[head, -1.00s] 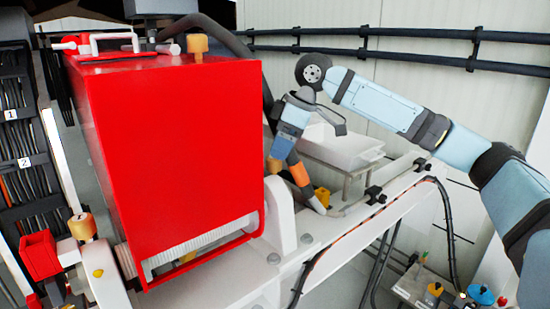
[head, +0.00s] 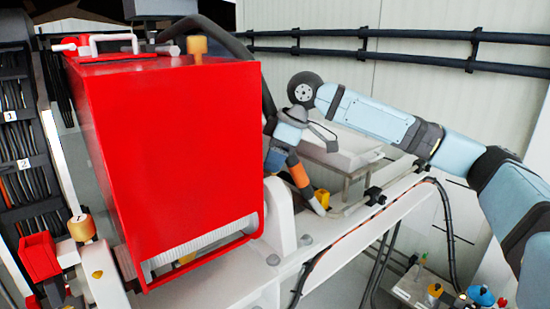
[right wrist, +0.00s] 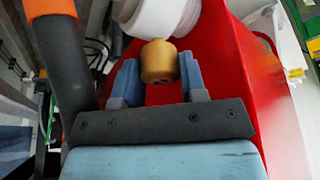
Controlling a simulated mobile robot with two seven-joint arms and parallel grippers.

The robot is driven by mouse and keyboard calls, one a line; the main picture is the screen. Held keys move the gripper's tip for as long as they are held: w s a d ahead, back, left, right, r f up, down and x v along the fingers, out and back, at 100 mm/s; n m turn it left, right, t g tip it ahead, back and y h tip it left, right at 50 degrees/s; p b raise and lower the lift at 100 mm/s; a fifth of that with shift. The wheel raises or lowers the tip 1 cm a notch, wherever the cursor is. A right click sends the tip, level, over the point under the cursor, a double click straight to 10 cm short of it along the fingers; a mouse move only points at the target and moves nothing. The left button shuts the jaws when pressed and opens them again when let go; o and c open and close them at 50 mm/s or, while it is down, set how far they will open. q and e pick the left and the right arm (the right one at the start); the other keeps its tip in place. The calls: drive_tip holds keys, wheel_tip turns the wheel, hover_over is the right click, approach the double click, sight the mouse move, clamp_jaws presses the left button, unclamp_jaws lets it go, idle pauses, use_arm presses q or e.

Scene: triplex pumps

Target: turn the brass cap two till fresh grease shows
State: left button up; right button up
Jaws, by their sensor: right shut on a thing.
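A brass cap (right wrist: 158,61) sits against a round white housing in the right wrist view. My right gripper (right wrist: 159,78) is shut on it, with one blue-grey finger on each side. No number is readable on this cap, and I see no grease around it. In the head view my right gripper (head: 274,160) is at the right edge of the red box, and the held cap is hidden there. Another brass cap (head: 197,45) stands on top of the red box. A further brass cap (head: 82,228) is at the lower left. My left gripper is not in view.
The red box (head: 175,165) fills the left and middle of the head view. A white beam (head: 350,240) with a yellow part (head: 322,197) extends to the right. Black pipes (head: 400,32) line the wall.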

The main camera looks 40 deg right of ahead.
drive_tip(key=shift+r+p, duration=0.1)
drive_tip(key=shift+p, duration=0.35)
drive_tip(key=m+h+p, duration=0.1)
drive_tip(key=m+p, duration=0.3)
drive_tip(key=p, duration=0.2)
drive_tip(key=m+t+h+p, duration=0.1)
drive_tip(key=m+p, duration=0.3)
drive_tip(key=p, duration=0.2)
drive_tip(key=shift+s+a+r+h+p, duration=0.1)
drive_tip(key=shift+a+r+h+p, duration=0.05)
drive_tip(key=shift+h+p, duration=0.2)
drive_tip(key=shift+m+h+p, duration=0.25)
drive_tip(key=shift+m+p, duration=0.35)
drive_tip(key=shift+p, duration=0.2)
drive_tip(key=shift+m+p, duration=0.5)
drive_tip(key=shift+f+m+h, duration=0.25)
drive_tip(key=shift+m+h, duration=0.05)
drive_tip(key=shift+p, duration=0.3)
